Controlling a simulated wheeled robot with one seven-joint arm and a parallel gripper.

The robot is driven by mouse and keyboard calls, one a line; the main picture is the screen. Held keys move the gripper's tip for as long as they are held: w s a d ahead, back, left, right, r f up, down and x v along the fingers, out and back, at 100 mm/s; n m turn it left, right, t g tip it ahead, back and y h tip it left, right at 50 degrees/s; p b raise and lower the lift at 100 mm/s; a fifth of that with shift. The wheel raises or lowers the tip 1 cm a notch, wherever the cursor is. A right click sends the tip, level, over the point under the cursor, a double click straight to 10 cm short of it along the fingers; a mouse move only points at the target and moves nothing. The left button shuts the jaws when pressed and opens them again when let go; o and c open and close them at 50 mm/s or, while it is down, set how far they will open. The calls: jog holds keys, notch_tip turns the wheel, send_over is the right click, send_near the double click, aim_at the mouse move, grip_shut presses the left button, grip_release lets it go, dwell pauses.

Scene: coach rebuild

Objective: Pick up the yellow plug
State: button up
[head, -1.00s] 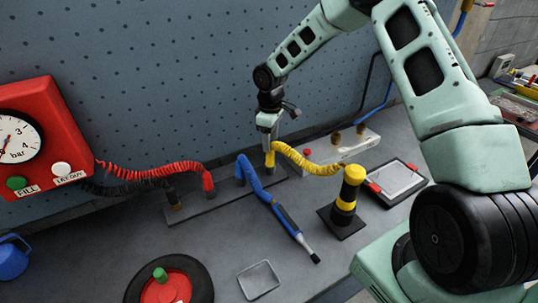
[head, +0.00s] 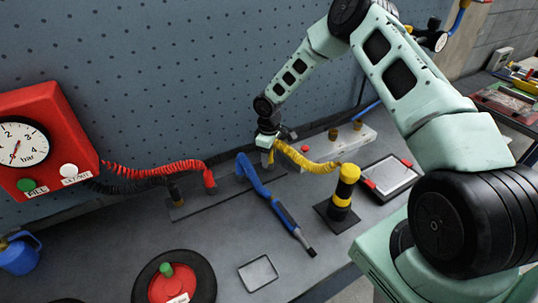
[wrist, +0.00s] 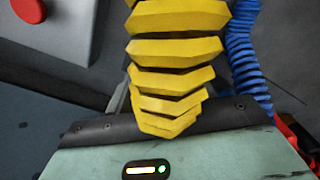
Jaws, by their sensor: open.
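The yellow coiled hose (head: 308,160) runs from beneath my gripper toward a yellow and black banded post (head: 344,190). Its left end, where the yellow plug would be, is at the back rail, and my gripper hides it in the head view. My gripper (head: 266,158) is open, pointing down at that end, low over the bench near the back wall. In the wrist view thick yellow coils (wrist: 175,50) fill the middle, in front of the jaws. They hide the fingertips and the plug, so I cannot tell whether the jaws are around it.
A blue coiled hose (head: 254,178) stands close by, with a blue-handled tool (head: 290,220) in front. A red hose (head: 160,168) plugs in further left. A pale block with a red button (head: 345,140) and a framed tray (head: 390,177) lie right.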

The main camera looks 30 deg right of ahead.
jog(key=c, duration=1.1)
jog(key=shift+r, duration=0.15)
notch_tip(320, 180, up, 10)
jog(key=b, duration=0.3)
jog(key=shift+f+b, duration=0.25)
jog(key=shift+b, duration=0.05)
notch_tip(320, 180, up, 5)
jog(key=p, duration=0.3)
